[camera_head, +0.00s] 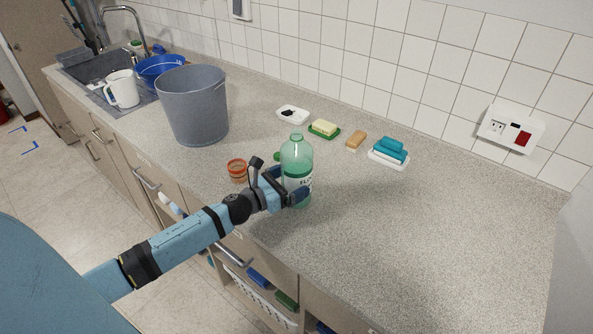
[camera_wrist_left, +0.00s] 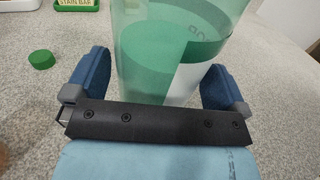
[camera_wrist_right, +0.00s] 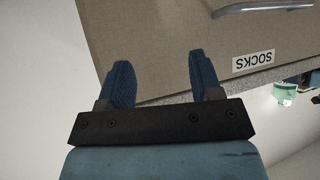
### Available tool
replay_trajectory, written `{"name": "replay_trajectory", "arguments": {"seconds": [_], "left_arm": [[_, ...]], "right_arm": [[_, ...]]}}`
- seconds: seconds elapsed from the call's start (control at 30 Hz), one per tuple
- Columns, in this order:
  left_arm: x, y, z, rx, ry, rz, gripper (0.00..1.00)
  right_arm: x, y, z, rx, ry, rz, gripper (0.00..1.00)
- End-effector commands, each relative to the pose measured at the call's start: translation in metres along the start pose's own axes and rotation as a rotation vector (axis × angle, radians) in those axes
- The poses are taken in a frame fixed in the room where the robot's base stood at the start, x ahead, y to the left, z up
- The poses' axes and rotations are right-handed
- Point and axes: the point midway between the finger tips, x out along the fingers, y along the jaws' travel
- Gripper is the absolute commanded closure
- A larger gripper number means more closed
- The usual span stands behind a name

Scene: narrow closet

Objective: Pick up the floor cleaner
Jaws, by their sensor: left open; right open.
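The floor cleaner (camera_head: 297,158) is a clear green bottle with a label, standing upright on the counter near its front edge. It fills the upper middle of the left wrist view (camera_wrist_left: 172,50). My left gripper (camera_head: 290,190) is open, with its fingers on either side of the bottle; the left wrist view shows a gap beside the left finger, and I cannot tell whether the right finger touches. A green cap (camera_wrist_left: 42,60) lies on the counter to the left in that view. My right gripper (camera_wrist_right: 160,80) is open and empty, facing a drawer front labelled SOCKS.
A grey bucket (camera_head: 192,105), a small orange-lidded jar (camera_head: 237,170) and several soaps and sponges, including a blue one (camera_head: 390,148), stand around the bottle. A white jug (camera_head: 122,89) is by the sink. The counter's right part is clear.

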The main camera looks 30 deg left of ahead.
Motion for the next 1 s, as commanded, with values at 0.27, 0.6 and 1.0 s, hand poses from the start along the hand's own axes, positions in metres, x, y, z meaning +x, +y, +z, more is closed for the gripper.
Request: {"name": "replay_trajectory", "arguments": {"seconds": [0.27,0.6,1.0], "left_arm": [[0.019,0.000,0.001,0.000,0.000,0.000,0.00],[0.018,0.000,0.000,0.000,0.000,0.001,0.46],[0.018,0.001,0.003,0.002,-0.002,0.000,0.61]], "right_arm": [[-0.003,0.000,-0.006,-0.001,0.004,0.000,0.41],[-0.003,0.000,-0.007,-0.001,0.006,-0.001,0.41],[-0.003,-0.001,-0.006,-0.001,0.004,-0.002,0.41]]}}
